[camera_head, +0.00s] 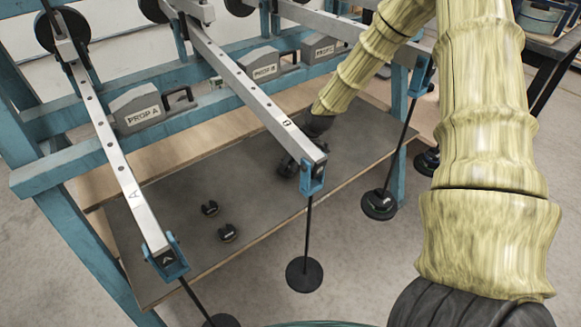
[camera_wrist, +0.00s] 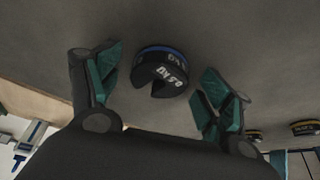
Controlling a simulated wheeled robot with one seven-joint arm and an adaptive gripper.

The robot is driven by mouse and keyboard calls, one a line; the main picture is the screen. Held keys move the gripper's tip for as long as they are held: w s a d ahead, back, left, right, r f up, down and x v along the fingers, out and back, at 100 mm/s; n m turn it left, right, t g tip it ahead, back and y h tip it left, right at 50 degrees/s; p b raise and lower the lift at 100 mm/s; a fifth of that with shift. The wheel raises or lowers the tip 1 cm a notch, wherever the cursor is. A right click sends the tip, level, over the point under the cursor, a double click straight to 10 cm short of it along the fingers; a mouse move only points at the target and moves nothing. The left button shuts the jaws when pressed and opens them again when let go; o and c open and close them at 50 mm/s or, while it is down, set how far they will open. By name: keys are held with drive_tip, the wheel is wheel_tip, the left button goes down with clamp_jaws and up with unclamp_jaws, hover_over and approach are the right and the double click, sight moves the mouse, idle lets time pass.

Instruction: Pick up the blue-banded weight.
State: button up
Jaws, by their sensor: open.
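The blue-banded weight (camera_wrist: 161,76) is a dark, slotted disc with white lettering and a blue stripe, seen in the wrist view on the grey board. My gripper (camera_wrist: 160,88) is open, with one green-padded finger on each side of the weight. Clear gaps show between the pads and the weight, so neither finger touches it. In the head view my gripper (camera_head: 290,167) is low over the board, behind the end of lever B, and partly hidden. I cannot make out the blue-banded weight there.
Two dark weights (camera_head: 227,232) lie on the board to the left. The wrist view shows a yellow-banded weight (camera_wrist: 306,127) at right. Lever B (camera_head: 250,95) and its hanging rod (camera_head: 308,230) stand close to my gripper. Lever A (camera_head: 105,135) is further left.

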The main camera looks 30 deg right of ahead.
drive_tip(key=shift+r, duration=0.1)
drive_tip(key=shift+c, duration=0.4)
drive_tip(key=c, duration=1.3)
drive_tip(key=shift+r+p, duration=3)
drive_tip(key=shift+r, duration=3.55)
